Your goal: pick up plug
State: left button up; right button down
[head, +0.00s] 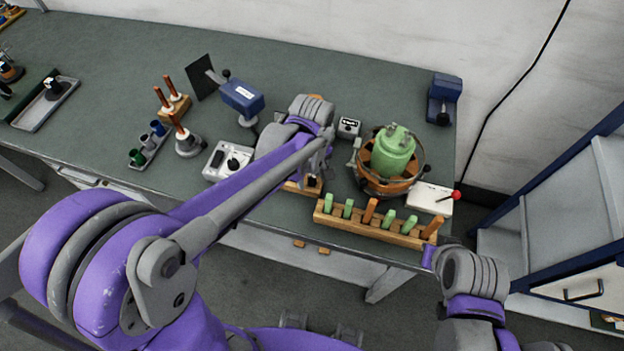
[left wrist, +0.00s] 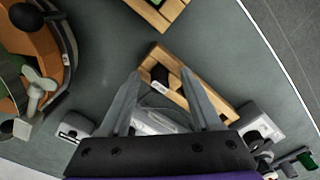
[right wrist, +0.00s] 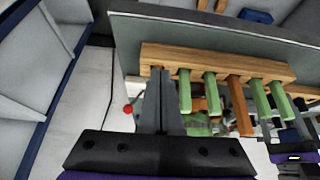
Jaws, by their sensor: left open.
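A small black piece with a white label (left wrist: 160,78) sits in a light wooden block (left wrist: 181,88) in the left wrist view; I take it for the plug, though I cannot be sure. In the head view this block (head: 290,187) is partly hidden by my left arm. My left gripper (left wrist: 162,72) is open and empty, its fingers spread to either side of the black piece in the picture, apparently above it. My right gripper (right wrist: 164,72) has its fingers together at the end of a wooden rack (right wrist: 220,62). They cover part of a brown peg, and I see nothing held.
The rack (head: 380,232) holds several green and brown pegs along the front edge. Behind it stands a round copper-coloured device (head: 392,186) with a green top (head: 392,155). A white box with a red-knobbed lever (head: 430,198) stands right. A grey box (head: 226,162) stands left.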

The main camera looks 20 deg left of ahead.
pick_arm(q)
grip_shut()
dwell(0.3)
